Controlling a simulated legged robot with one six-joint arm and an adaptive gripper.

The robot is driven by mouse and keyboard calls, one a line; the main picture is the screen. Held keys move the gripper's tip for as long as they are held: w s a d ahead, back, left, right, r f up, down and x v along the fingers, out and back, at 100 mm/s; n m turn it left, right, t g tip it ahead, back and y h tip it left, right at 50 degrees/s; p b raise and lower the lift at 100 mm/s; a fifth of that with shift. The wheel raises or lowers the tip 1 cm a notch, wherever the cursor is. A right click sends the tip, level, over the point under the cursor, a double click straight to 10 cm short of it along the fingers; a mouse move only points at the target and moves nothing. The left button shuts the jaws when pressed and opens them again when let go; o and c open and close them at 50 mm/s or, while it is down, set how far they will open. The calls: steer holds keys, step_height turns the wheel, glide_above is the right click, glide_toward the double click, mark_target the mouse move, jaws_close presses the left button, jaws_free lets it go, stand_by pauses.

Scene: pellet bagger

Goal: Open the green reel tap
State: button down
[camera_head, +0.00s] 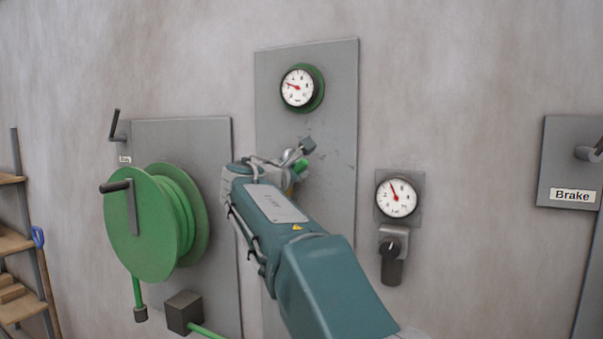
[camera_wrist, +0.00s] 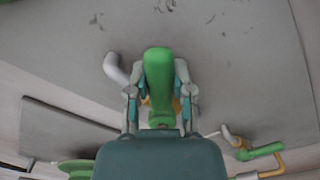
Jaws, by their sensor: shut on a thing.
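A green tap handle (camera_wrist: 158,80) stands in the middle of the wrist view, in front of a grey wall panel. My gripper (camera_wrist: 158,95) has one finger on each side of it and is shut on it. In the head view a small green piece of the tap (camera_head: 301,166) shows beyond my wrist. My arm hides most of the tap there, so how far its handle is turned cannot be told. The green hose reel (camera_head: 150,225) is on the wall to the left.
A green-rimmed gauge (camera_head: 302,88) sits above my gripper on the grey panel (camera_head: 335,120). Another gauge (camera_head: 397,197) with a black knob (camera_head: 391,247) is to the right. A second green handle (camera_wrist: 262,151) shows at the lower right of the wrist view. A "Brake" plate (camera_head: 560,165) is far right.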

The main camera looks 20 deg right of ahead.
steer(key=shift+w+a+f, duration=0.2)
steer(key=shift+f, duration=0.1)
steer(key=shift+c, duration=2.4)
jaws_free()
steer(key=shift+a, duration=0.1)
steer(key=shift+a+r, duration=0.1)
steer(key=shift+r, duration=0.05)
steer(key=shift+s+d+r, duration=0.1)
steer(key=shift+s+d, duration=0.05)
steer(key=shift+d, duration=0.1)
steer(key=shift+a, duration=0.1)
steer(key=v, duration=0.8)
